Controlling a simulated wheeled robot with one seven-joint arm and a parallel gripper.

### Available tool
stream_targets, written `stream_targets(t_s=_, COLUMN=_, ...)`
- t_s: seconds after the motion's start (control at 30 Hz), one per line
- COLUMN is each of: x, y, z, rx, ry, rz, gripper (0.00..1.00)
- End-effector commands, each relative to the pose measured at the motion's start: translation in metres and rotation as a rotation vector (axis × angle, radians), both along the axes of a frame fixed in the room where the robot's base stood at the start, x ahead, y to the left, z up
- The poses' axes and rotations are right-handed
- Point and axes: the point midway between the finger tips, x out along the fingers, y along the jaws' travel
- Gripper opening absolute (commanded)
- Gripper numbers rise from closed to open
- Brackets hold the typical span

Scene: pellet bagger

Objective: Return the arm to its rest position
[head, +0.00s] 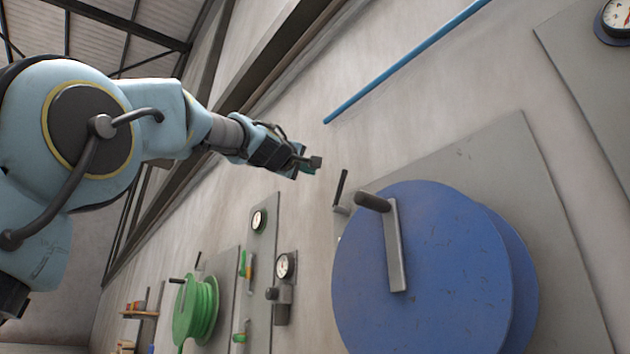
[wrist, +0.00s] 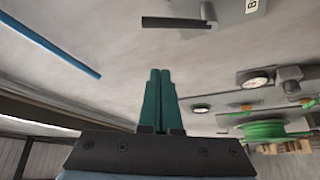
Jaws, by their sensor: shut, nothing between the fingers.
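My gripper (head: 312,163) is at the end of my outstretched arm, left of centre in the head view. In the wrist view its two green fingers (wrist: 159,75) are side by side and touching, with nothing between them. It is in the air in front of the grey wall, apart from the things mounted there. In the head view it appears above and left of a large blue reel (head: 440,270) with a crank handle.
A blue pipe (head: 400,65) runs along the wall; it also shows in the wrist view (wrist: 45,43). A green reel (head: 195,308), a gauge (head: 285,265) and a small shelf (head: 138,313) are on the wall further left. Another gauge (head: 617,17) is at top right.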

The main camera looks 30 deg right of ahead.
Motion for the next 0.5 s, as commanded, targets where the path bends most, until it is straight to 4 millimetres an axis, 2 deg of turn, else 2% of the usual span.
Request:
stream_targets(t_s=0.37, x=-0.002, y=0.005, z=-0.003, rx=0.005, ry=0.001, rz=0.002, gripper=0.0)
stream_targets(t_s=0.47, x=0.01, y=0.004, z=-0.021, rx=0.042, ry=0.012, rz=0.022, gripper=0.0)
stream_targets(t_s=0.5, x=0.018, y=0.005, z=-0.035, rx=0.073, ry=0.019, rz=0.037, gripper=0.0)
